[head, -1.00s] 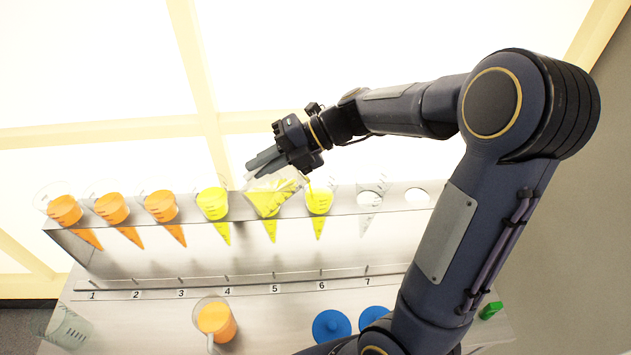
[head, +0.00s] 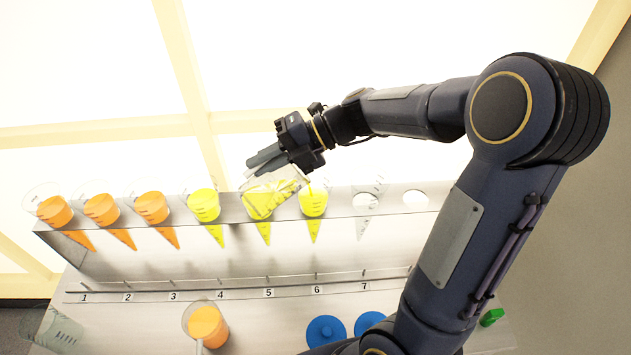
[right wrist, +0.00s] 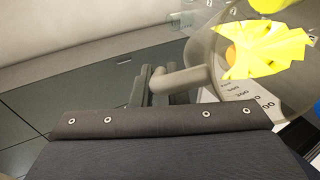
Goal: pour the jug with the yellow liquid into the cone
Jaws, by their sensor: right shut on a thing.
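My right gripper (head: 264,160) is shut on the handle of a clear jug (head: 287,184) and holds it tilted above the shelf, over the numbers 5 and 6. In the right wrist view the grey handle (right wrist: 182,79) and the graduated wall show, with yellow liquid (right wrist: 262,50) inside. The cone at 5 (head: 264,232) is partly hidden behind the jug; yellow shows in its tip. The cone at 6 (head: 313,204) holds yellow liquid, just right of the jug. I cannot make out a stream. My left gripper is not in view.
Cones with orange (head: 151,208) stand at 1 to 3, and one with yellow (head: 204,206) at 4. The cone at 7 (head: 366,203) looks empty; an empty hole lies right of it. A jug with orange liquid (head: 206,327), an empty-looking jug and blue round things (head: 326,330) stand in front.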

